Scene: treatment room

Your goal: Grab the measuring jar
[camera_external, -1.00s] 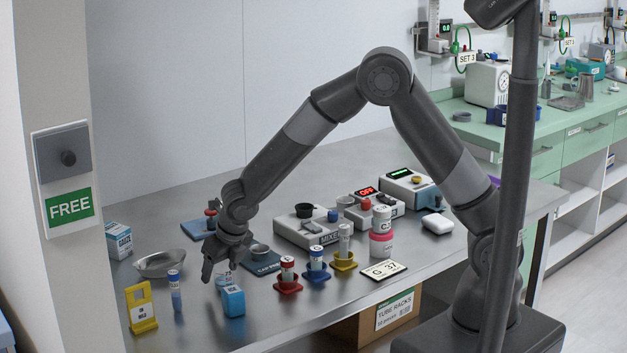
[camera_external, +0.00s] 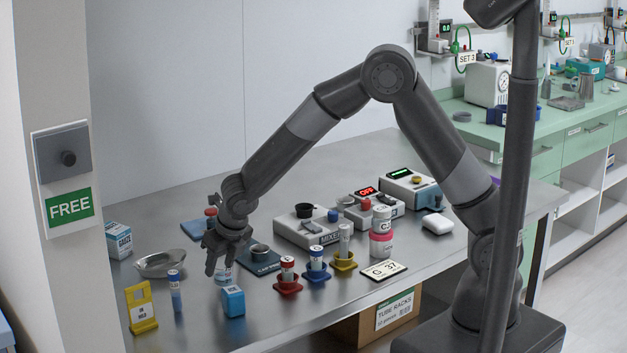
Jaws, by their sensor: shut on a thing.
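My gripper (camera_external: 221,268) points down over the left part of the steel bench. It is shut on a small pale, clear vessel with bluish marks, which I take to be the measuring jar (camera_external: 223,277). The fingers hide most of the jar, and I cannot tell whether its bottom touches the bench. A blue box (camera_external: 233,301) stands just in front of it.
Tubes in red (camera_external: 287,287), blue (camera_external: 316,274) and yellow (camera_external: 344,262) holders stand to the right.

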